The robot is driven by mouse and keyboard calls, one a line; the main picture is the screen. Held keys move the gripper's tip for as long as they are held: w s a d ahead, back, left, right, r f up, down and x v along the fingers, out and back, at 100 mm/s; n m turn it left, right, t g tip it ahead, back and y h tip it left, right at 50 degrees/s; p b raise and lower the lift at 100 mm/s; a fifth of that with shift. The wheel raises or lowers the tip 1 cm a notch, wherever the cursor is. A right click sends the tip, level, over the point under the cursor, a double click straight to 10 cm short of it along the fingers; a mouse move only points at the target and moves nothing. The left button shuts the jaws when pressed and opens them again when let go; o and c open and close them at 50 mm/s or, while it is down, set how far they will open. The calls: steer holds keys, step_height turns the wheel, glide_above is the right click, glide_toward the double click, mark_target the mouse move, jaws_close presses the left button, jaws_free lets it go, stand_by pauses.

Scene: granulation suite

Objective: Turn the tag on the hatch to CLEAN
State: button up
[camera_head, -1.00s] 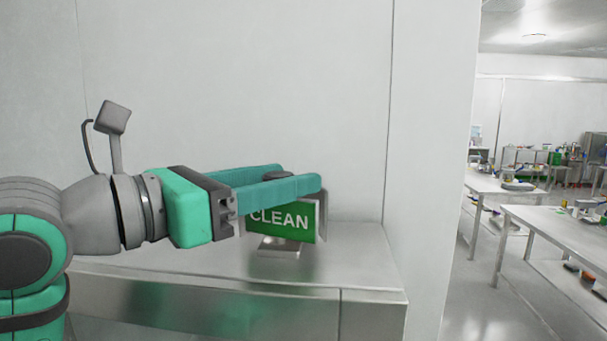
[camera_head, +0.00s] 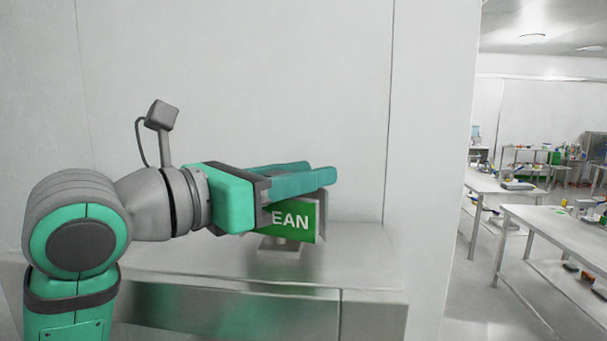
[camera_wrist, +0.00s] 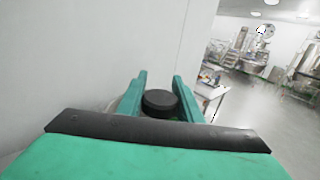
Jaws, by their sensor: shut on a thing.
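The tag (camera_head: 296,222) is a green plate with white lettering on a short metal stand on the steel ledge. Its green face points toward my head camera, and "EAN" of the word shows; my gripper's body hides the left part. My gripper (camera_head: 322,176) reaches in from the left, with its fingers level over the tag's top. In the wrist view a round black knob (camera_wrist: 160,102) sits between the two fingers of my gripper (camera_wrist: 160,80), which are shut on it. A little green shows below the knob there. The tag's far side is hidden.
The steel ledge (camera_head: 370,262) runs below the tag, with a plain white wall (camera_head: 250,80) behind. A white wall edge stands to the right. Beyond it, white tables (camera_head: 560,225) with equipment stand in an open room.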

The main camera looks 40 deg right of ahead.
steer(key=shift+w+t, duration=0.1)
steer(key=shift+t, duration=0.3)
steer(key=shift+w+n+t+y, duration=0.15)
steer(key=shift+w+n+t, duration=0.1)
steer(key=shift+n+t, duration=0.65)
steer(key=shift+w+n+t+y, duration=0.2)
steer(key=shift+n+t, duration=0.4)
steer(key=shift+t, duration=0.6)
steer(key=o, duration=1)
steer(key=shift+o, duration=0.2)
steer(key=shift+a, duration=0.2)
steer(key=v, duration=1)
steer(key=shift+a, duration=0.3)
